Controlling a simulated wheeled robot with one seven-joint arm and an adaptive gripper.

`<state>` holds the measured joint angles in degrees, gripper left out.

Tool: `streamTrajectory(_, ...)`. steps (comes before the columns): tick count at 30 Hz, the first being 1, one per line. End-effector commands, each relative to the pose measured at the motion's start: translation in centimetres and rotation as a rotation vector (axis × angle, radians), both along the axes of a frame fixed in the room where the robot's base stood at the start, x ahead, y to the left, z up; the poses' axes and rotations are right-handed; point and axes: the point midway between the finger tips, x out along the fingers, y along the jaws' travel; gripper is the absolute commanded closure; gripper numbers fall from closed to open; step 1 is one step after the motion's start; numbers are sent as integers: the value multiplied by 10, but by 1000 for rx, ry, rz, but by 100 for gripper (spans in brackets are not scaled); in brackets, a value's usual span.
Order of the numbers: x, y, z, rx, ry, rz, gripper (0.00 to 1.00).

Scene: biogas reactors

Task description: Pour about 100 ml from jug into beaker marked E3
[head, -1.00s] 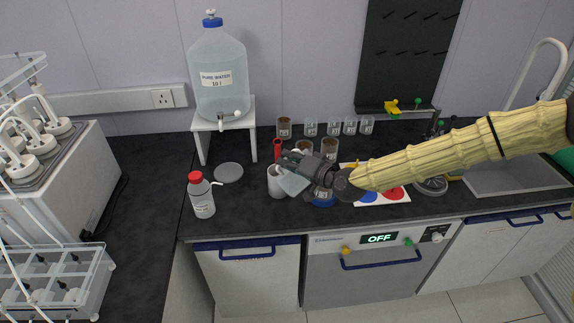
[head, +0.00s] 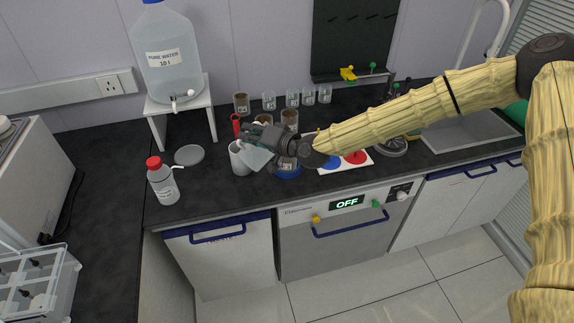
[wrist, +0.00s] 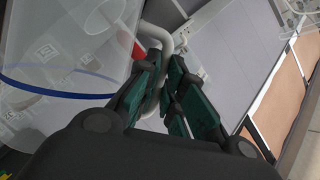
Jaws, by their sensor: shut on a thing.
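My gripper (head: 272,143) is shut on the handle of a translucent jug (head: 255,158). The wrist view shows my dark green fingers (wrist: 168,92) around the pale handle, with the clear jug (wrist: 60,70) and its blue line at the left. In the head view the jug looks tilted, beside or over a white cylindrical container (head: 239,160). Whether liquid is in it or flowing, I cannot tell. A labelled beaker (head: 287,163) stands on a blue round base, partly hidden by my gripper. Other labelled beakers (head: 289,118) stand behind; I cannot read which is E3.
A red-capped bottle (head: 163,183), a grey disc (head: 189,155) and a water tank (head: 165,55) on a white stand are at the left. A red object (head: 236,125) stands behind the container. A colour-dotted board (head: 340,147) and sink (head: 470,135) lie right.

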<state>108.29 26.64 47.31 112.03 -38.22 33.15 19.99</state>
Motion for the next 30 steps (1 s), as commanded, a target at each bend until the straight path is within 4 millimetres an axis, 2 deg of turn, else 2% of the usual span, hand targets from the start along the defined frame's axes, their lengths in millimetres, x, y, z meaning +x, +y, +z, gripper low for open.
streamTrajectory(30, 3, -4, 3, 45, 28, 0, 100)
